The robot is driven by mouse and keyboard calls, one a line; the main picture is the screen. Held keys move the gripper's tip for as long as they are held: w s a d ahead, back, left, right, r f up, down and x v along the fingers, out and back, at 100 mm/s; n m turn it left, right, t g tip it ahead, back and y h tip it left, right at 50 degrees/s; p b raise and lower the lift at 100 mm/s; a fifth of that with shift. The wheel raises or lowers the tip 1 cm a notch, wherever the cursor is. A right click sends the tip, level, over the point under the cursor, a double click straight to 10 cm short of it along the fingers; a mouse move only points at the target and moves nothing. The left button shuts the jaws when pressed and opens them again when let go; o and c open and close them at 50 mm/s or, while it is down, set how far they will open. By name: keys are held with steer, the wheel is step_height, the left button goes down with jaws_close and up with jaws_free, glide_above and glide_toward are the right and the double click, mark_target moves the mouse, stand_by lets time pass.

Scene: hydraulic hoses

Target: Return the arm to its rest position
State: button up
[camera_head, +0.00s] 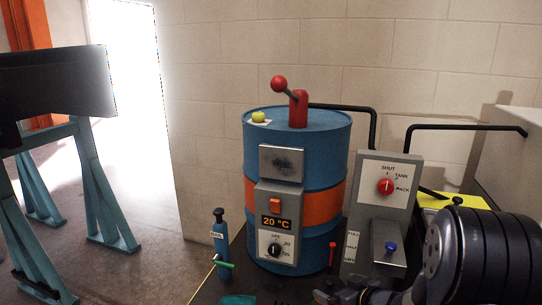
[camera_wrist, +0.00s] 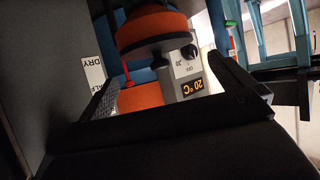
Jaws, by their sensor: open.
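My gripper (camera_wrist: 164,72) is open in the wrist view, its two dark fingers spread apart with nothing between their tips. In the head view, the black ribbed end of my arm (camera_head: 482,255) fills the lower right corner, in front of the grey valve panel's right side. The blue drum (camera_head: 262,150) with an orange band stands left of my arm. Its grey control box (camera_head: 286,212) reads 20 °C and also shows upside down in the wrist view (camera_wrist: 188,68), beyond my fingers.
A grey panel (camera_head: 370,222) has a red SHUT/TANK/PACK knob (camera_head: 386,186) and a blue button. A blue cylinder (camera_head: 220,238) with a green lever stands left of the drum. Black pipes (camera_head: 470,127) run along the wall. Teal trestles (camera_head: 98,185) stand at left; floor between is clear.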

steer(key=shift+s+d, duration=0.25)
steer(key=shift+s, duration=0.25)
